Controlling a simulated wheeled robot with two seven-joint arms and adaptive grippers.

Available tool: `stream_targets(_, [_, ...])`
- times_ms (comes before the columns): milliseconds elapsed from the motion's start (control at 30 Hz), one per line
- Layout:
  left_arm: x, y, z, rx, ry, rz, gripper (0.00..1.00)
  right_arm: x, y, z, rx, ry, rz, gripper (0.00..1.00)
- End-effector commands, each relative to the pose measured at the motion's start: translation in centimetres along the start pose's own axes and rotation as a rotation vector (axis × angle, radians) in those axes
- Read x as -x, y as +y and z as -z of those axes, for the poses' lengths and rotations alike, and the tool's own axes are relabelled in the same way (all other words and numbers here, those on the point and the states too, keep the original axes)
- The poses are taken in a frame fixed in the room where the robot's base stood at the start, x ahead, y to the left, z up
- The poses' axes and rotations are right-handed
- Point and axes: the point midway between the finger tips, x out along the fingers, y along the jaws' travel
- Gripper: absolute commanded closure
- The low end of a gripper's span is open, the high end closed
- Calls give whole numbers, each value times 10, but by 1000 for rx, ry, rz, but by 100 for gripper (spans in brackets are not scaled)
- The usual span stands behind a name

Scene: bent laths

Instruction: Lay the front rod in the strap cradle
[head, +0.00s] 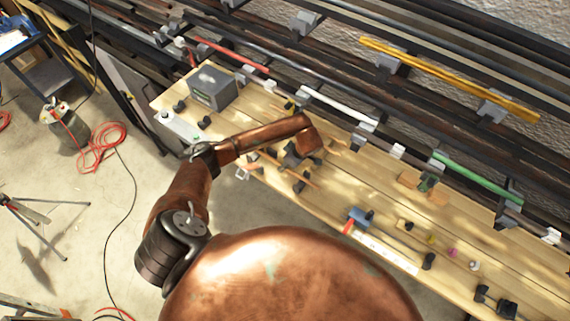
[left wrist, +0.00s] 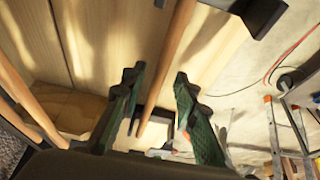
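My left gripper (head: 292,158) is over the wooden bench, at the end of my copper-coloured arm. In the left wrist view its two green fingers (left wrist: 158,76) are apart. A thin wooden rod (left wrist: 167,62) runs between and past the fingertips, and neither finger clearly touches it. A second wooden rod (left wrist: 32,108) lies to the left in that view. In the head view, a rod (head: 308,181) shows just in front of the gripper, partly hidden by dark supports. I cannot tell which holder is the strap cradle. My right gripper is not in view.
A grey box (head: 212,88) stands at the bench's left end. A blue clamp-like tool (head: 358,216) and small coloured pieces lie to the right. Two wooden blocks (head: 423,188) sit further back. A wall rack behind holds red, white, yellow and green bars (head: 478,177).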

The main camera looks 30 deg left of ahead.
Motion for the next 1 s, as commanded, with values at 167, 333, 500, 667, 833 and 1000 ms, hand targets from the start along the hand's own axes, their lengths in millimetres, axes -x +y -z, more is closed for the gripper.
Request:
stream_targets(167, [14, 0, 5, 0, -1, 0, 72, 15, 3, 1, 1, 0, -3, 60])
stream_targets(333, [46, 3, 5, -1, 2, -7, 72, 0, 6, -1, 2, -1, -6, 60])
stream_targets(500, [84, 2, 4, -1, 2, -6, 72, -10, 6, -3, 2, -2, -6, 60])
stream_targets(667, [112, 1, 4, 0, 2, -4, 72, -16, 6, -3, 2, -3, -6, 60])
stream_targets(833, [127, 0, 4, 1, 1, -1, 72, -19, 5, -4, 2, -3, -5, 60])
stream_targets(1000, [131, 0, 4, 0, 0, 0, 72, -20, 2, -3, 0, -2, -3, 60])
